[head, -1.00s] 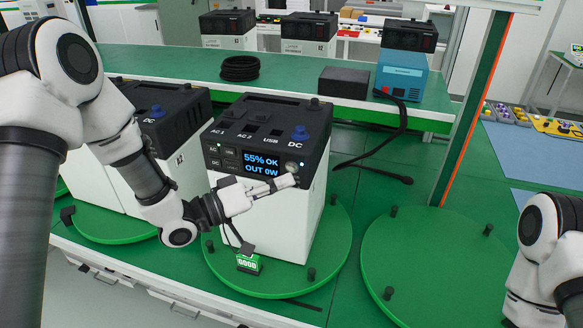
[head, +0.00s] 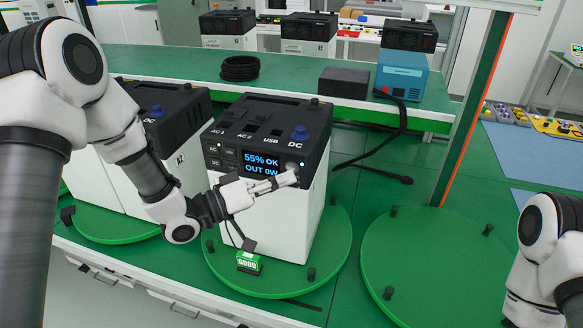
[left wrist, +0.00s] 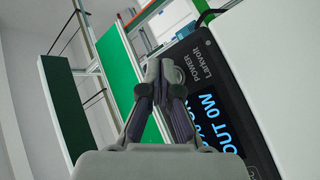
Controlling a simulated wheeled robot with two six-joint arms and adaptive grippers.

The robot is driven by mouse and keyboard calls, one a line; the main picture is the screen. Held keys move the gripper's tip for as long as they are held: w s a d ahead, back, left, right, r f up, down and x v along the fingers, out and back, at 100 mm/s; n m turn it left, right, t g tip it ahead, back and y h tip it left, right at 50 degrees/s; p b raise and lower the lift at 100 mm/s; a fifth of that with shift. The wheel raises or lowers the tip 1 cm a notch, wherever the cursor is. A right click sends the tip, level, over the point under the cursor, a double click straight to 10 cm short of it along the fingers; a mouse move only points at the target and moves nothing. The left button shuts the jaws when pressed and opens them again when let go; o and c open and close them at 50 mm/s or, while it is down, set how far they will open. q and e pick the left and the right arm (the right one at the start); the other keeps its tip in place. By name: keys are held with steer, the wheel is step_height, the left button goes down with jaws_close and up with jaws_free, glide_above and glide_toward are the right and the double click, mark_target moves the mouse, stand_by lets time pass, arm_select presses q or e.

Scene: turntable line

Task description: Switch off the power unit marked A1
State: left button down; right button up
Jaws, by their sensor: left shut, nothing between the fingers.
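The power unit (head: 310,215) is a white box with a black top and front panel, standing on a green turntable. Its lit screen (head: 262,164) reads "55% OK" and "OUT 0W". No A1 mark is readable on it. My left gripper (head: 292,179) is shut and empty, its tips at the right end of the front panel beside the screen. In the left wrist view the closed fingers (left wrist: 164,75) are by the word "POWER" and cover the spot beneath; I cannot tell if they touch. My right arm shows at the lower right, its gripper out of frame.
Another black-and-white unit (head: 172,118) stands on the turntable to the left. An empty green turntable (head: 440,265) with short pegs is to the right. A green counter display (head: 248,263) sits at the turntable's front.

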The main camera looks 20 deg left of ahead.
arm_select(q)
steer(key=shift+w, duration=0.15)
stand_by(0.4)
steer(key=shift+w, duration=0.25)
steer(key=shift+w, duration=0.35)
stand_by(0.5)
steer(key=shift+s, duration=0.8)
steer(key=s, duration=0.5)
steer(key=shift+a, duration=0.1)
stand_by(0.6)
